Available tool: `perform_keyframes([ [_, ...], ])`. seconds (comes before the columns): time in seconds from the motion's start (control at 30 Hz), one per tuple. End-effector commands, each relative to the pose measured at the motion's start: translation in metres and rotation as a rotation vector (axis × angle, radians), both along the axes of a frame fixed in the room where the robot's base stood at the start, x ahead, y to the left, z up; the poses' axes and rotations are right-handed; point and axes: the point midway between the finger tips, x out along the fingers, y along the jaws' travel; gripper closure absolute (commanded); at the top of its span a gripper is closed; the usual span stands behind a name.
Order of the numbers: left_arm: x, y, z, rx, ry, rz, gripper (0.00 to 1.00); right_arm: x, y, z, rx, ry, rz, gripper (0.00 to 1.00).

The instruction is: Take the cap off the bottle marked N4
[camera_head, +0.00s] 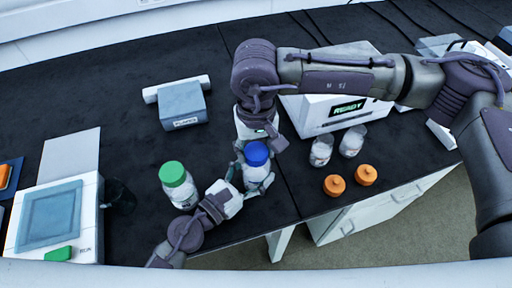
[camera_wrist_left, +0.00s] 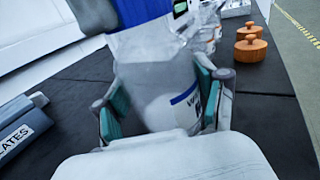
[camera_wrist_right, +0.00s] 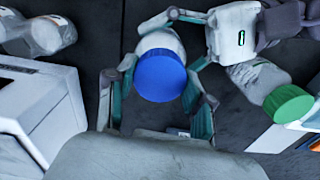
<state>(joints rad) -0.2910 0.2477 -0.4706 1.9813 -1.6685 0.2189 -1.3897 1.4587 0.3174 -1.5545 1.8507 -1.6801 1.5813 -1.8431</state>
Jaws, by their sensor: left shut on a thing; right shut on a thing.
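A white bottle (camera_wrist_left: 170,100) with a blue cap (camera_head: 256,154) stands upright near the bench's front edge. Its label has a blue band in the left wrist view, but I cannot read the marking. My left gripper (camera_head: 240,178) is shut on the bottle's body, with a finger on each side. My right gripper (camera_wrist_right: 157,98) reaches down from above and is shut on the blue cap (camera_wrist_right: 160,76), its fingers on either side. The cap still sits on the bottle's neck. A second bottle with a green cap (camera_head: 173,174) stands just to the left.
A PLATES box (camera_head: 182,105) is behind. A dark cup (camera_head: 119,195) and a blue-topped device (camera_head: 50,215) are left.

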Motion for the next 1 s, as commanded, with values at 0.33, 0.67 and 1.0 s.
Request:
perform_keyframes([
  [0.33,-0.0001,0.0002,-0.0002,0.001,0.001,0.000,1.00,-0.0001,-0.0002,0.0002,0.000,0.000,0.477,0.89],
  [0.67,-0.0001,0.0001,-0.0003,0.001,0.001,0.000,1.00,-0.0001,-0.0002,0.0002,0.000,0.000,0.476,0.89],
  [1.0,-0.0001,0.0000,-0.0003,0.001,0.001,0.000,1.00,0.0001,-0.0001,0.0026,-0.001,-0.001,0.475,0.89],
])
